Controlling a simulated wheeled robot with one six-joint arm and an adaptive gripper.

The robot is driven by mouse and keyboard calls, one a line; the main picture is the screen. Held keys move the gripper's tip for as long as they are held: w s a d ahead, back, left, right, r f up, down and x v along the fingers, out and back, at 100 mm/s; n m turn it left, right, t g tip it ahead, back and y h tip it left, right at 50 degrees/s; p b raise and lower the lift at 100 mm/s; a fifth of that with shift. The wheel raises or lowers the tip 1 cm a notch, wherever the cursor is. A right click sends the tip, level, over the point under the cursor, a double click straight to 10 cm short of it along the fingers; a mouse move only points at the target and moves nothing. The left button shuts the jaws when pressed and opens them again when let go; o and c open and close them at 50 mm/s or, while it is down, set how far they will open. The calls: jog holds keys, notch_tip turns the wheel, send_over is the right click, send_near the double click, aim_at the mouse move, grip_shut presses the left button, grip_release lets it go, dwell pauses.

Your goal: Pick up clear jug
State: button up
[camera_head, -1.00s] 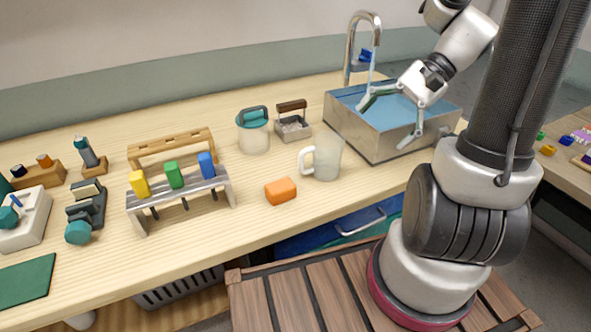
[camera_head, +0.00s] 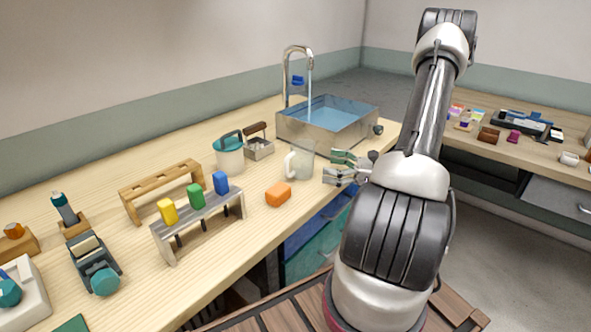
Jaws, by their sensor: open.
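The clear jug (camera_head: 302,163) is see-through with a white handle on its left side. It stands upright on the wooden bench near the front edge, in front of the sink. My gripper (camera_head: 328,167) is open just right of the jug, its fingers pointing left towards it. The fingertips are close to the jug's right side, and I cannot tell whether they touch it. The jaws hold nothing that I can see.
A teal-lidded container (camera_head: 230,157) and a handled metal box (camera_head: 259,149) stand behind. The sink (camera_head: 311,131) with running tap is at the back.

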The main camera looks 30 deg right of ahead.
aim_at(313, 162)
jog(key=x, duration=0.7)
jog(key=shift+a+r, duration=0.1)
jog(key=shift+a, duration=0.1)
jog(key=c, duration=1.3)
jog(key=shift+r, duration=0.15)
notch_tip(313, 162, up, 10)
